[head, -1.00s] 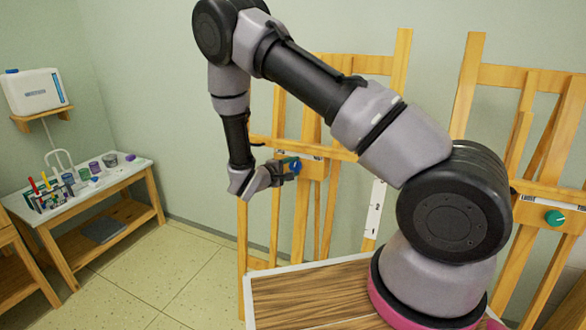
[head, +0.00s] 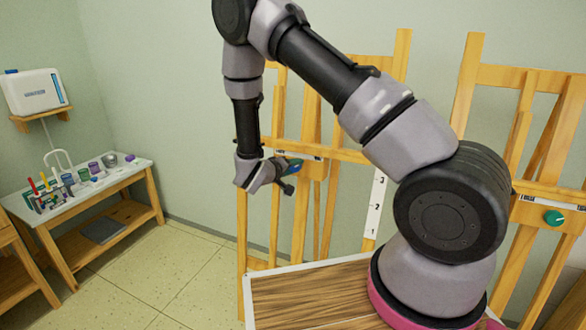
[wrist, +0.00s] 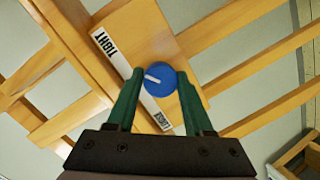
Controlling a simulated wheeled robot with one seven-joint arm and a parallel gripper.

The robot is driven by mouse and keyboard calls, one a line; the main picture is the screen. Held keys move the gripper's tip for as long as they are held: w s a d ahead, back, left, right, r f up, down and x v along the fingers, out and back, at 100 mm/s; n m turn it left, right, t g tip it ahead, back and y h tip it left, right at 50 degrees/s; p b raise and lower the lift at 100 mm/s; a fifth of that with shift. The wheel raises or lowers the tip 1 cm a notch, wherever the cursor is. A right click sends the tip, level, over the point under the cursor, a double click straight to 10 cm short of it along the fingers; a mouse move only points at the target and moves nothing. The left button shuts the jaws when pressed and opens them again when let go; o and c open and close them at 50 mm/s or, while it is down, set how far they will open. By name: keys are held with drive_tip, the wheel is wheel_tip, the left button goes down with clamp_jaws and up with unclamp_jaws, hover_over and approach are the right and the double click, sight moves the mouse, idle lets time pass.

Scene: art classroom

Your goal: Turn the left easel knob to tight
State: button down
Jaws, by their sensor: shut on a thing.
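The left easel (head: 310,110) carries a round blue knob (wrist: 162,86) on a wooden block. In the wrist view the knob sits between the two green fingers of my gripper (wrist: 154,84), which is shut on it. The knob's white pointer line aims left at a white label strip, between its ends. The strip reads TIGHT (wrist: 105,44) at the upper left and has a small, hard-to-read label (wrist: 161,120) at the lower right. In the head view my gripper (head: 292,174) is at the easel's crossbar and largely hides the knob.
A second easel (head: 520,78) with a green knob (head: 554,217) stands at the right. A white-topped table (head: 130,171) with art supplies stands at the left. The floor between is clear.

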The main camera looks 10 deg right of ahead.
drive_tip(key=shift+w+r, duration=0.1)
idle(0.3)
drive_tip(key=shift+c, duration=1.4)
unclamp_jaws()
drive_tip(key=v, duration=1.1)
